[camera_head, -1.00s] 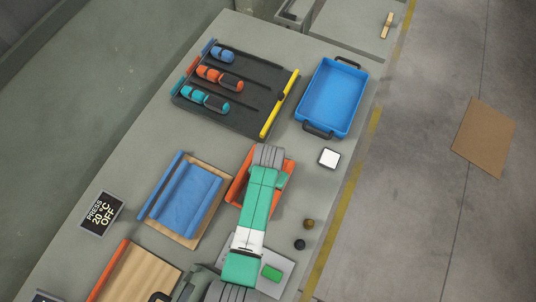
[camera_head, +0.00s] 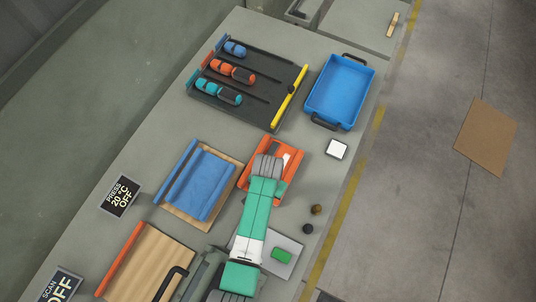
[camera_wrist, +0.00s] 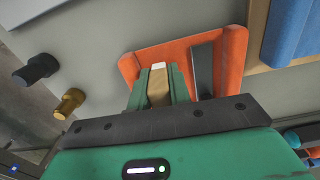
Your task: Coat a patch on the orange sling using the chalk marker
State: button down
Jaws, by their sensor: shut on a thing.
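The orange sling (camera_head: 258,146) lies on the grey bench under my arm, partly hidden by it. In the wrist view the orange sling (camera_wrist: 226,82) has raised rolled edges, and a dark grey strip lies on it right of my fingers. My gripper (camera_wrist: 158,84) is shut on the chalk marker (camera_wrist: 158,92), a tan block with a white end, held over the sling. I cannot tell whether its tip touches the cloth. In the head view my gripper (camera_head: 268,166) is over the sling, its fingers mostly hidden. A small white patch shows beside it; I cannot tell what it is.
A blue sling on a wooden board (camera_head: 205,225) lies left of the orange one. A black rack (camera_head: 262,105) and a blue tray (camera_head: 312,96) stand beyond. A white square block (camera_head: 337,149) and two small knobs (camera_head: 312,218) are to the right. Bare bench lies between them.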

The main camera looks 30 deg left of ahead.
jog(key=shift+w+r+p, duration=0.3)
jog(key=shift+r+p, duration=0.05)
jog(key=shift+r, duration=0.6)
notch_tip(320, 180, up, 5)
jog(key=p, duration=0.5)
